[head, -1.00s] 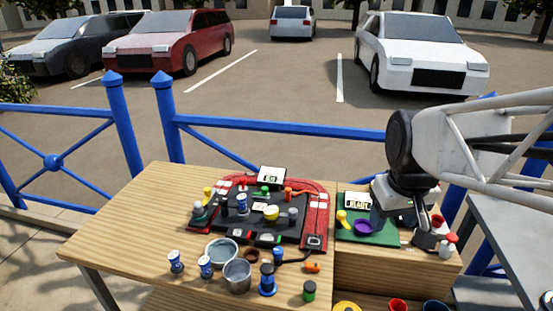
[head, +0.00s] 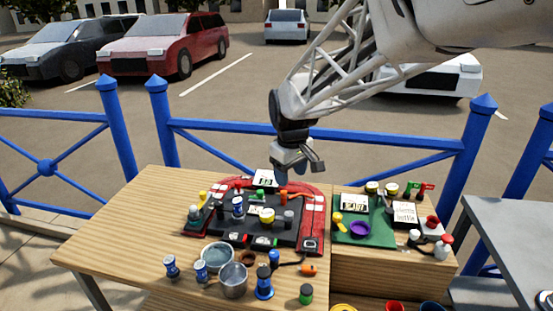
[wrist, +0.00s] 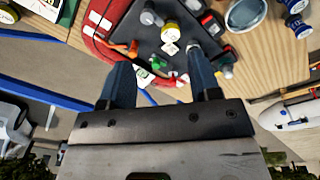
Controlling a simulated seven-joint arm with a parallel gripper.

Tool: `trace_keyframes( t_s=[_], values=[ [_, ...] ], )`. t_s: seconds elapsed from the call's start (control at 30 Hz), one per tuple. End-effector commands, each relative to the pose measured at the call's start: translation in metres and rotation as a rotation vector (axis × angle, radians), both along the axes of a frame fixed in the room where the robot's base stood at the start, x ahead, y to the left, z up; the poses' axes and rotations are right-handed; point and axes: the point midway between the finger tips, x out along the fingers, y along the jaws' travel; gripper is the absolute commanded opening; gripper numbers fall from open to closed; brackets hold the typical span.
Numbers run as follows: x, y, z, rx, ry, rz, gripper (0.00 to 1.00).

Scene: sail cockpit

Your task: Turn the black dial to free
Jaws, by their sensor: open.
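A dark panel (head: 250,228) with a red surround (head: 312,240) lies on the wooden table and carries several small knobs and levers. A dark upright knob (head: 288,217) stands on its right part, and a slim dark piece (head: 219,209) stands at its left. I cannot tell which is the black dial, and no "free" mark is readable. My gripper (head: 283,176) hangs above the panel's back edge, apart from the knobs. In the wrist view my gripper (wrist: 160,58) is open and empty, with a green piece (wrist: 156,63) and an orange lever (wrist: 128,48) showing between or near the fingers.
Two metal bowls (head: 234,279) and several blue-and-white winch-like pieces stand in front of the panel. A green mat (head: 375,230) with a purple ring (head: 360,229) lies to the right. A blue railing (head: 400,142) runs behind the table. The table's left side is clear.

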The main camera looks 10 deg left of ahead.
Motion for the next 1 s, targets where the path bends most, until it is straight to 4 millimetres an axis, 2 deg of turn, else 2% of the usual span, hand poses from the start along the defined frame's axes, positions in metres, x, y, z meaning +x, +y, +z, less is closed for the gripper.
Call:
trace_keyframes(
  t_s=[0.03, 0.3, 0.7, 0.83, 1.0],
  values=[
    [0.007, 0.015, -0.006, -0.004, 0.005, 0.031, 0.57],
    [0.035, 0.089, -0.034, -0.024, 0.024, 0.190, 0.57],
    [0.058, 0.202, -0.085, -0.050, 0.049, 0.417, 0.57],
    [0.060, 0.225, -0.097, -0.055, 0.054, 0.464, 0.57],
    [0.060, 0.239, -0.105, -0.059, 0.056, 0.493, 0.57]
  ],
)
